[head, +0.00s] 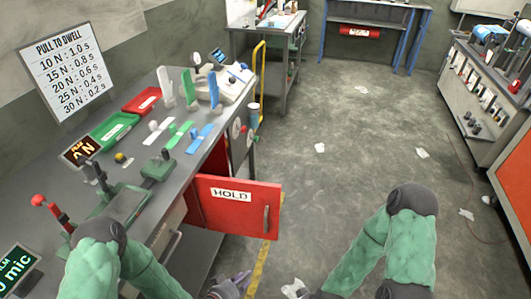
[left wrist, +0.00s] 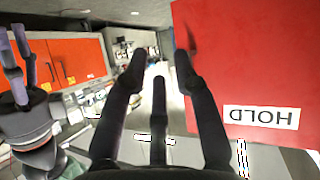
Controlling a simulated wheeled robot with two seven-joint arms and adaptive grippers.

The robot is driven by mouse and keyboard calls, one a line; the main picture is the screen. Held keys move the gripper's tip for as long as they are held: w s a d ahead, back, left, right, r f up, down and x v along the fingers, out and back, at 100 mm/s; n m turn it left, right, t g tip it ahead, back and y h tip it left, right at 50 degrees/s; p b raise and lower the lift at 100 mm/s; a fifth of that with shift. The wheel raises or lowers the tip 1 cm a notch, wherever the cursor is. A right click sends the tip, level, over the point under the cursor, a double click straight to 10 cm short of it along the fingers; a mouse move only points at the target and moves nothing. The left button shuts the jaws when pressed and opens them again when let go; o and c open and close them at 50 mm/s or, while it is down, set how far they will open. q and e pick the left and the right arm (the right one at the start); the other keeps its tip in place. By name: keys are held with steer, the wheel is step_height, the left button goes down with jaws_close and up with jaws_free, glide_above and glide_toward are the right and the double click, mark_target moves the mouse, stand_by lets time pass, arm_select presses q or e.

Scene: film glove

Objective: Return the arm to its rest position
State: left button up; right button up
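My left gripper (head: 238,284) is at the bottom of the head view, below and in front of the open red HOLD door (head: 255,205). Its arm comes in from the lower left, in a green sleeve. In the left wrist view the left gripper (left wrist: 160,66) has its fingers spread with nothing between them, and the HOLD door (left wrist: 240,60) stands close on the right. My right arm (head: 390,240) bends down at the lower right of the head view. The right gripper (left wrist: 24,62) shows at the left of the left wrist view, its fingers apart and empty.
The grey bench (head: 95,185) on the left carries a green tray (head: 115,130), a red tray (head: 142,100), upright glove forms and a lever press. A sign (head: 62,68) stands behind. The concrete floor (head: 350,120) is mostly clear, with scattered scraps. A cabinet (head: 480,100) stands right.

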arm_select(q)
steer(key=s+a+f+n+g+y+p, duration=0.2)
steer(key=s+n+g, duration=0.4)
steer(key=s+g, duration=0.3)
steer(key=shift+s+f+y+p, duration=0.5)
steer(key=shift+f+p, duration=0.15)
steer(key=shift+p, duration=0.1)
arm_select(e)
step_height(320, 180, up, 4)
arm_select(q)
steer(key=shift+a, duration=0.1)
arm_select(e)
steer(key=c, duration=0.3)
arm_select(q)
steer(key=shift+a, duration=0.1)
arm_select(e)
steer(key=shift+a, duration=0.1)
steer(key=shift+c, duration=0.6)
